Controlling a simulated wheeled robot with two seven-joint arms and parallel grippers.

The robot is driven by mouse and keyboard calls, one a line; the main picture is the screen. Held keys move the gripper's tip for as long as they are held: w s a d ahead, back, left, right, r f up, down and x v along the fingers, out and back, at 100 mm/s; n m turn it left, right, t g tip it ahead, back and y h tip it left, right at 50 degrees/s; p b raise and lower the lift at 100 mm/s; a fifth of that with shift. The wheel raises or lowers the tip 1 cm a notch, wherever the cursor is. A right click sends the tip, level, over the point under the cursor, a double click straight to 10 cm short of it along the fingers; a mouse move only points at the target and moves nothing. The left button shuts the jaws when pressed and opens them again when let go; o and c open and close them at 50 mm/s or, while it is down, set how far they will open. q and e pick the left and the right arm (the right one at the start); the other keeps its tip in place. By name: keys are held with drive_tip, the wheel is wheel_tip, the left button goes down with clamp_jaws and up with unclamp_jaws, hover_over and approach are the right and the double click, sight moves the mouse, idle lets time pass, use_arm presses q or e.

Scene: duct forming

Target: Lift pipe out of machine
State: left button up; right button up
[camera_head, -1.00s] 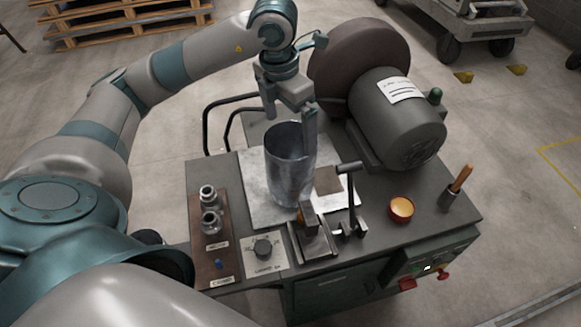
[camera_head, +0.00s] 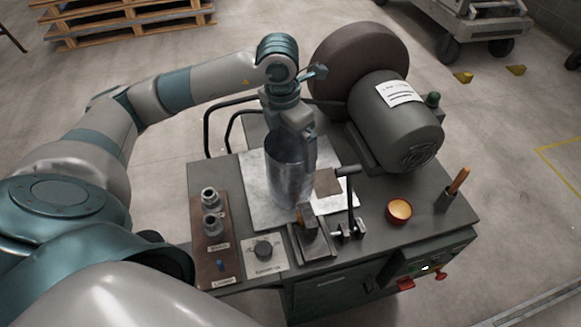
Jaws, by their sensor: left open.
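The pipe (camera_head: 288,182) is a grey metal cylinder with an open top. It stands upright on the light metal plate of the machine (camera_head: 335,275), behind a small clamp (camera_head: 310,235). My left gripper (camera_head: 299,150) points down at the pipe's top from behind. It is open, with a finger at the right side of the pipe's rim. The other finger is hidden by the pipe, so I cannot tell whether it is inside the pipe or touching it. My right gripper is not in view.
A grey motor (camera_head: 396,118) and a large dark wheel (camera_head: 358,58) stand behind and right of the pipe. A black lever (camera_head: 349,200) rises at its right. An orange bowl (camera_head: 399,211) and a wooden-handled tool (camera_head: 457,184) sit farther right. Fittings (camera_head: 211,210) stand at left.

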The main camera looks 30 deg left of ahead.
use_arm(q)
drive_tip(key=f+p, duration=0.1)
drive_tip(key=f, duration=0.3)
drive_tip(key=shift+w+p, duration=0.2)
drive_tip(key=shift+p, duration=0.1)
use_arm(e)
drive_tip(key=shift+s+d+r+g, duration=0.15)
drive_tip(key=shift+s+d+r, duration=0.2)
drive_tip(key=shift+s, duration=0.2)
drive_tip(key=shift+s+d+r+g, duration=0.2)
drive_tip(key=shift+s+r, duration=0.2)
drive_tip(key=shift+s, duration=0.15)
use_arm(q)
drive_tip(key=c, duration=1.3)
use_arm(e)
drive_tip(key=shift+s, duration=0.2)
use_arm(q)
drive_tip(key=shift+r, duration=0.1)
drive_tip(key=shift+c, duration=0.2)
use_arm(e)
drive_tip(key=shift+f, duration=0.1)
